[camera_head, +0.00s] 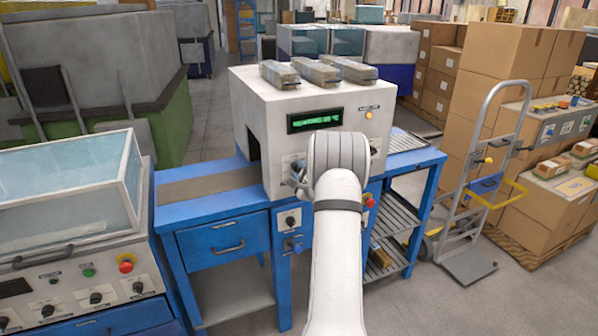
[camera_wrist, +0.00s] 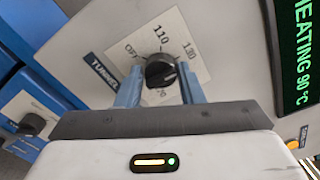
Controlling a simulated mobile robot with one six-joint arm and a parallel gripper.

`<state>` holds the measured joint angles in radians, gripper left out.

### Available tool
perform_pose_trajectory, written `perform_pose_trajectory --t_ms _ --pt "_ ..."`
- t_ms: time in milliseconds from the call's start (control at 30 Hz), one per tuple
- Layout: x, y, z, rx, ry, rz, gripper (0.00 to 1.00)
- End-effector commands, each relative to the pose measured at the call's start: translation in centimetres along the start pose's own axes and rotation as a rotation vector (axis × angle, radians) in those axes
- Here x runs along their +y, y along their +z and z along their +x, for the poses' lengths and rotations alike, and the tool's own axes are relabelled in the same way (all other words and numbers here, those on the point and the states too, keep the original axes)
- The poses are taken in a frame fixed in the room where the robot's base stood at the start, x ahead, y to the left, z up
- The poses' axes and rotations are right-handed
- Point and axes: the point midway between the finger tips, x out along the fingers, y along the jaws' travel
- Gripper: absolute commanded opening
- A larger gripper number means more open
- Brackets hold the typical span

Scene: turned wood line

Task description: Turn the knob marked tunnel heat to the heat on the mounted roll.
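The tunnel heat knob (camera_wrist: 161,71) is black and sits on a white dial plate marked OFF, 110 and 130, with another number partly hidden below. A dark label (camera_wrist: 104,72) beside it reads TUNNEL. I cannot tell surely where the pointer stands. My gripper (camera_wrist: 160,80) is open, with one blue finger on each side of the knob; contact is not clear. In the head view my arm end (camera_head: 338,160) hides the knob on the white tunnel (camera_head: 262,105). Its green display (camera_wrist: 304,45) reads HEATING 90 °C. I cannot make out a mounted roll or its heat marking.
Another knob (camera_wrist: 32,124) is on the left in the wrist view. A red button (camera_head: 369,201) is right of my arm. Three wrapped packs (camera_head: 318,71) lie on the tunnel. A blue bench (camera_head: 222,235) carries it; a hand truck (camera_head: 470,190) stands right.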

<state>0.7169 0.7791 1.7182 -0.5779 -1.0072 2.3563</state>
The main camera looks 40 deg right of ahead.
Motion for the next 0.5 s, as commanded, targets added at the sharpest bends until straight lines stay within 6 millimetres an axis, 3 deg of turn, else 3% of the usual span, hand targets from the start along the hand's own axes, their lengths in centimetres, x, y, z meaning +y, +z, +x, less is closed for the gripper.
perform_pose_trajectory --t_ms 233,500 --pt "-0.01 0.01 0.01 -0.001 0.000 -0.001 0.54" --pt "-0.06 0.03 -0.24 -0.001 -0.001 -0.002 0.54"
